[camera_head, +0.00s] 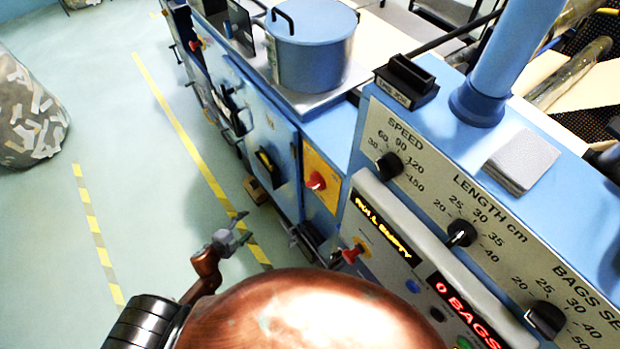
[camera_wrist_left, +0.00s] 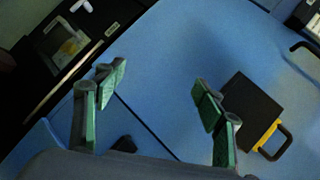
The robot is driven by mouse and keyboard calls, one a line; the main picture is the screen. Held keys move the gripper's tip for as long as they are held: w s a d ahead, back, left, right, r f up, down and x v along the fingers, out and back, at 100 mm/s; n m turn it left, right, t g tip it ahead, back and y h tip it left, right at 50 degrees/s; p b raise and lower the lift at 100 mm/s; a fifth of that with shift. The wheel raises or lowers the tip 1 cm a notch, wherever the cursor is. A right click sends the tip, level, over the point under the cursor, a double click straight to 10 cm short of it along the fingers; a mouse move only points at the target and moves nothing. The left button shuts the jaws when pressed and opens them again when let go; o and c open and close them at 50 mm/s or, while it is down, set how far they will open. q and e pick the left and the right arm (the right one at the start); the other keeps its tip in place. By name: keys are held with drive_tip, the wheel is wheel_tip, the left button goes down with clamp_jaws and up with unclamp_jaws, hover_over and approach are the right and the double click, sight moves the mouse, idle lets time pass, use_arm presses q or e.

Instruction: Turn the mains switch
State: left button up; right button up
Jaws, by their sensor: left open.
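A red rotary knob on a yellow plate (camera_head: 316,181), which looks like the mains switch, sits on the blue machine's side in the head view. A second red knob with yellow (camera_head: 353,252) is lower, beside the control panel; I cannot tell its label. My left gripper (camera_head: 244,226) is open and empty, low and left of both knobs, over the floor beside the machine. In the left wrist view its green-padded fingers (camera_wrist_left: 157,100) are spread apart before blue panels, with nothing between them. Neither red knob shows there. My right gripper is not in view.
A black fitting with a yellow handle (camera_wrist_left: 255,112) is right of the fingers in the wrist view. The control panel (camera_head: 440,190) with black dials stands at right. A blue pot (camera_head: 310,45) is on top. The floor at left is open, with a waste bag (camera_head: 30,115).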

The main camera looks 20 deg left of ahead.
use_arm(q)
drive_tip(key=w+d+r+m+t+h+p, duration=0.1)
drive_tip(key=w+d+r+m+h+p, duration=0.2)
drive_tip(key=r, duration=0.7)
drive_tip(key=w+d+r+m+h, duration=0.15)
drive_tip(key=d+r+m, duration=0.35)
drive_tip(key=r, duration=0.5)
drive_tip(key=m+g+h+p, duration=0.4)
drive_tip(key=m+h+p, duration=0.15)
drive_tip(key=m, duration=0.75)
approach(309, 186)
drive_tip(key=w+d, duration=0.2)
drive_tip(key=d, duration=0.1)
drive_tip(key=x, duration=0.6)
drive_tip(key=shift+w+d+f, duration=0.1)
drive_tip(key=shift+f, duration=0.25)
drive_tip(key=shift+w+d+f+p, duration=0.25)
drive_tip(key=shift+d+p, duration=0.05)
drive_tip(key=shift+d, duration=0.05)
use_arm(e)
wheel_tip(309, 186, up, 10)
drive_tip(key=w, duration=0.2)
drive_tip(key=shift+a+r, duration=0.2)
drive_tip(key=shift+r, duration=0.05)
use_arm(q)
drive_tip(key=shift+a, duration=0.1)
drive_tip(key=c, duration=1.2)
drive_tip(key=shift+o, duration=0.2)
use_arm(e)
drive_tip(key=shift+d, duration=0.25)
